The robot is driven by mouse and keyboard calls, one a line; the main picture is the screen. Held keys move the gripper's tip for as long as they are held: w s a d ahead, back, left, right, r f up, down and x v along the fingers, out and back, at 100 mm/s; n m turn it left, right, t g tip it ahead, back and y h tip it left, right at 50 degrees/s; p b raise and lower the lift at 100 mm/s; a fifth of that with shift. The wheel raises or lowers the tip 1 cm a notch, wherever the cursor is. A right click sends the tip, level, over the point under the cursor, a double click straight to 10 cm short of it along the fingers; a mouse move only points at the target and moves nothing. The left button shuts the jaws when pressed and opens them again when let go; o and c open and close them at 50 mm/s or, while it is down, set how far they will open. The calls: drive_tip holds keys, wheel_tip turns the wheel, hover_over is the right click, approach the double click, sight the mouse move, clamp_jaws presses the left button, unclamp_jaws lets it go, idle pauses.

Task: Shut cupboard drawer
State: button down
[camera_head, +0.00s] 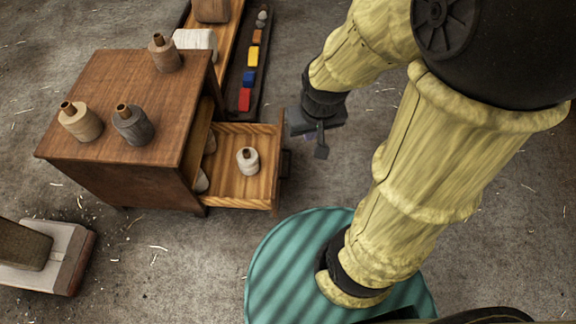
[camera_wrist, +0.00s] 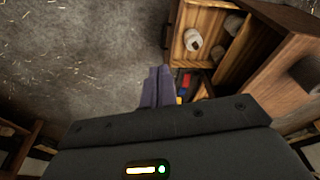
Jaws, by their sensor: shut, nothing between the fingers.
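The brown wooden cupboard (camera_head: 120,110) stands at the left in the head view, with its drawer (camera_head: 262,187) pulled out to the right. The drawer holds a pale bobbin (camera_head: 248,160) and other pale items, partly hidden towards the cupboard. In the wrist view the open drawer (camera_wrist: 186,69) is at the upper right with the pale bobbin (camera_wrist: 193,40) in it. The drawer's dark handle (camera_head: 285,163) is on its front. My gripper (camera_head: 321,150) is shut and empty, to the right of the drawer front and apart from it. Its fingers also show in the wrist view (camera_wrist: 157,88).
A grey-and-red block-like object (camera_head: 70,262) is at lower left. The floor right of the drawer is bare.

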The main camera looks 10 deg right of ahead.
drive_tip(key=w+d+f+m+y, duration=0.3)
drive_tip(key=f+m, duration=0.4)
drive_tip(key=f, duration=0.4)
drive_tip(key=w+d+f+m+y+b, duration=0.1)
drive_tip(key=w+d+f+m+y, duration=0.1)
drive_tip(key=w+f+m, duration=0.2)
drive_tip(key=w+d+f+m+y, duration=0.3)
drive_tip(key=f+m, duration=0.7)
drive_tip(key=f, duration=0.8)
drive_tip(key=shift+w+d+f+m+y+b, duration=0.2)
drive_tip(key=shift+w+d+m+y+b, duration=0.15)
drive_tip(key=shift+w, duration=0.4)
drive_tip(key=b+x, duration=0.2)
drive_tip(key=x, duration=0.2)
drive_tip(key=a+r+b+x, duration=0.1)
drive_tip(key=b+x, duration=0.1)
drive_tip(key=x, duration=0.2)
drive_tip(key=r+b+x, duration=0.1)
drive_tip(key=b+x, duration=0.1)
drive_tip(key=x, duration=0.3)
drive_tip(key=shift+w+a, duration=0.35)
drive_tip(key=shift+w, duration=0.15)
